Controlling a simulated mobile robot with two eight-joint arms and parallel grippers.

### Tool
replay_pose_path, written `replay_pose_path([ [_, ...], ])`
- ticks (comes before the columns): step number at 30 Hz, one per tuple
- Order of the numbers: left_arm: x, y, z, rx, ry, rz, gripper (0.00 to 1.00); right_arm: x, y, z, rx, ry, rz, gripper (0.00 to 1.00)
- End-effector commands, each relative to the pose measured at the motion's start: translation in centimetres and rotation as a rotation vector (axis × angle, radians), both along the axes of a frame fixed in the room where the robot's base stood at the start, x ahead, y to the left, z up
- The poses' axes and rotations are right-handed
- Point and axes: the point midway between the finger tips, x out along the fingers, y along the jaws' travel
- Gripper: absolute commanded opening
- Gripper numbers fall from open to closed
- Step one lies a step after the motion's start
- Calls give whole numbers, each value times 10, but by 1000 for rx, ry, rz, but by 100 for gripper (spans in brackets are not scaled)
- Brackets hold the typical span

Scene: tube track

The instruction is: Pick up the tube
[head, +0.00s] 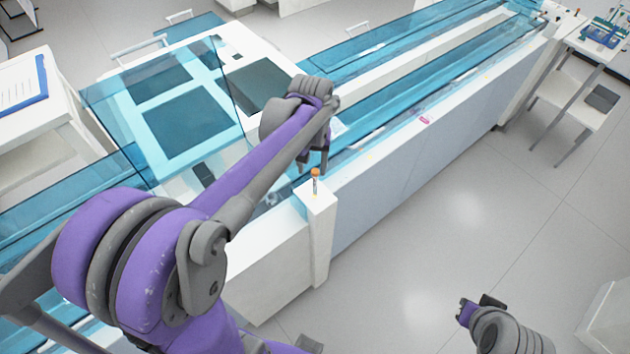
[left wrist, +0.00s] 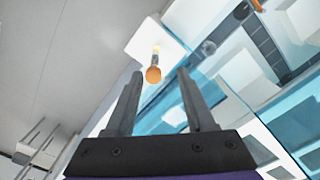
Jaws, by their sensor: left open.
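The tube (head: 315,182) stands upright, orange cap up, on the white top of a post at the corner of the track. In the left wrist view the orange-capped tube (left wrist: 154,66) shows just past the fingertips, roughly between their lines. My left gripper (head: 313,166) is open and empty, just behind and above the tube in the head view. Its two fingers (left wrist: 159,75) are spread apart in the left wrist view. I cannot tell whether they touch the tube. My right gripper (head: 481,304) is low at the bottom right, far from the tube; its jaw gap is unclear.
A long white track bench (head: 400,170) with blue clear covers runs to the back right. A blue clear panel (head: 150,95) covers the machine at the left. A side table (head: 575,100) stands at the far right. The floor (head: 450,220) in front of the bench is clear.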

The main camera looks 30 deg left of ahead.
Motion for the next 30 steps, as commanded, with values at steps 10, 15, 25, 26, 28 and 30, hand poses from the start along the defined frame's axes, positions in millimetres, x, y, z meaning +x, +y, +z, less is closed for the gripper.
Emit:
replay_pose_path([
  [10, 1, -7, -35, 1, -2, -1, 54, 1, 0, 2, 0, -2, 0, 0],
  [15, 1, -8, -57, 0, -1, 0, 54, 0, 0, 1, 0, -1, 0, 0],
  [25, 1, -8, -61, 1, -2, 0, 47, 0, 0, 1, 0, 0, 0, 0],
  [26, 1, -8, -61, 1, -2, 0, 42, 0, 0, 1, 0, 0, 0, 0],
  [28, 1, -8, -61, 1, -2, 0, 29, 0, 0, 1, 0, 0, 0, 0],
  [30, 1, -8, -61, 1, -2, -1, 16, 0, 0, 1, 0, 0, 0, 0],
])
